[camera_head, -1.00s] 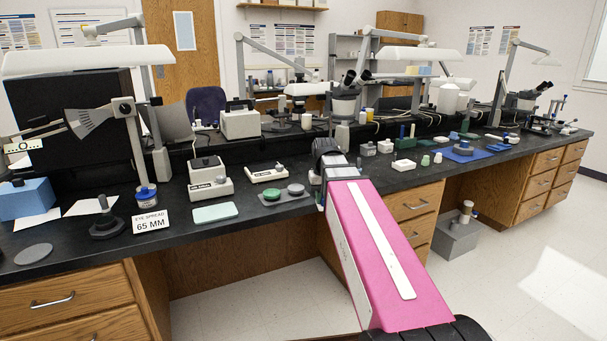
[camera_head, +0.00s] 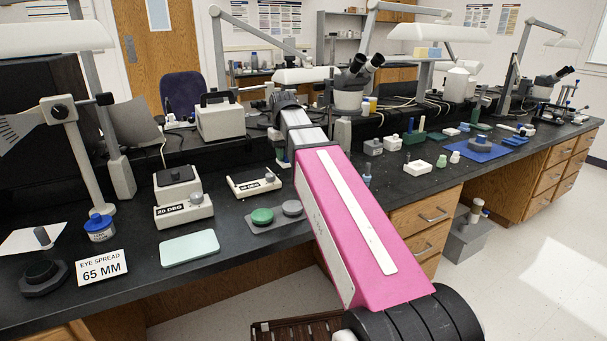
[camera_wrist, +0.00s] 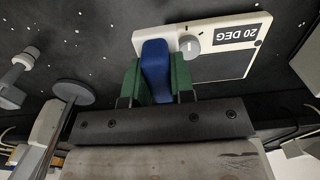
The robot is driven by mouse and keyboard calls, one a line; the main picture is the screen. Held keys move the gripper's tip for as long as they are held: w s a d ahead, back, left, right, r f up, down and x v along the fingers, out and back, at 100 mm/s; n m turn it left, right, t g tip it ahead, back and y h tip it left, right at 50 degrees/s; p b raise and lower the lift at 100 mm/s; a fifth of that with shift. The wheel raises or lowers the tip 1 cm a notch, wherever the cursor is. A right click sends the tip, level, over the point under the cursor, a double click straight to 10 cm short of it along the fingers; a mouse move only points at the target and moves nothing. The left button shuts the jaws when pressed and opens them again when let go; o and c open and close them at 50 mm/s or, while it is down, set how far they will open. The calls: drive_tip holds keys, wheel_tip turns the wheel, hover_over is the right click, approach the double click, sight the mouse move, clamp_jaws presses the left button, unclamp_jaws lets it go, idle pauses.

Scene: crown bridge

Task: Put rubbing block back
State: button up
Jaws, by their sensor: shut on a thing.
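A blue block (camera_wrist: 156,66) with a rounded end is held in my gripper (camera_wrist: 155,78) in the wrist view. Green pieces flank it on both sides; I cannot tell whether they are finger pads or part of the block. My gripper is shut on it. Beyond it is a white tray-like device (camera_wrist: 222,50) with a grey knob and a "20 DEG" label. I cannot tell whether the block touches that device. In the head view my pink arm reaches over the bench and my fingers and the block cannot be made out.
The dark bench (camera_head: 225,240) bears a pale green plate (camera_head: 189,248), a grey tray (camera_head: 275,222) with round discs, and a "65 MM" sign (camera_head: 103,267). A blue mat (camera_head: 470,153) and small blocks lie to the right. A binocular scope (camera_head: 350,85) stands behind my arm.

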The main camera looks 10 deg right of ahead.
drive_tip(key=w+d+f, duration=0.4)
drive_tip(key=d, duration=0.1)
drive_tip(key=w+d+f, duration=0.2)
drive_tip(key=w+d, duration=0.1)
drive_tip(key=shift+d+f, duration=0.2)
drive_tip(key=shift+f, duration=2.1)
drive_tip(key=shift+f, duration=0.15)
drive_tip(key=o, duration=0.9)
wheel_tip(320, 180, up, 12)
drive_tip(key=shift+r, duration=0.15)
